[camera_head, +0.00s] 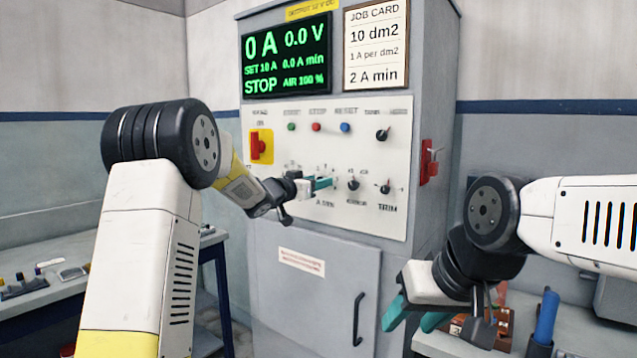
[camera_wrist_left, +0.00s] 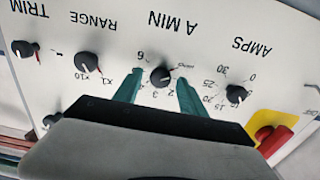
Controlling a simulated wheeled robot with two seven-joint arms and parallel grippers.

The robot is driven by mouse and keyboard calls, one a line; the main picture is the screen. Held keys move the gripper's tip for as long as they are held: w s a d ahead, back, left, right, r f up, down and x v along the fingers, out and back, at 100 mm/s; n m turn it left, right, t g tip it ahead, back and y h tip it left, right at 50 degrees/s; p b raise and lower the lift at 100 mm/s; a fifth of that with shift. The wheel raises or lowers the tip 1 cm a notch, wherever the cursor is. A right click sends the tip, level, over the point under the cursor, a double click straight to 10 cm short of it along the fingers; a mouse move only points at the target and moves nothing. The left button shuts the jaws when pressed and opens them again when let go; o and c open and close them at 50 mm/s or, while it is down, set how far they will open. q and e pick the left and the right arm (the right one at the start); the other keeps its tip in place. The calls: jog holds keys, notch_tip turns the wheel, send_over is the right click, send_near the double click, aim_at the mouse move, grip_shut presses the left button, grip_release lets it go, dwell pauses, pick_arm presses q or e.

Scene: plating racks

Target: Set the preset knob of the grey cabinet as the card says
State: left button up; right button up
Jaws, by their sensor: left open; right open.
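The grey cabinet (camera_head: 315,240) stands ahead with a white knob panel. Its job card (camera_head: 376,45) reads 10 dm2, 1 A per dm2, 2 A min. The A MIN knob (camera_wrist_left: 160,76) is black and appears upside down in the left wrist view. Its light pointer seems turned to picture right, towards a small word; the exact setting is hard to read. My left gripper (camera_head: 320,184) is open at the panel, its teal fingers on either side of this knob (camera_wrist_left: 157,90); contact cannot be told. My right gripper (camera_head: 416,316) is open and empty at lower right.
The display (camera_head: 286,55) shows 0 A, SET 10 A, 0.0 A min and STOP. The AMPS knob (camera_wrist_left: 236,94) and RANGE knob (camera_wrist_left: 88,63) flank the A MIN knob. A red switch (camera_head: 262,146) is at panel left. Benches stand on both sides.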

pick_arm(q)
jog(key=shift+w+d, duration=0.25)
jog(key=shift+w, duration=0.15)
grip_shut()
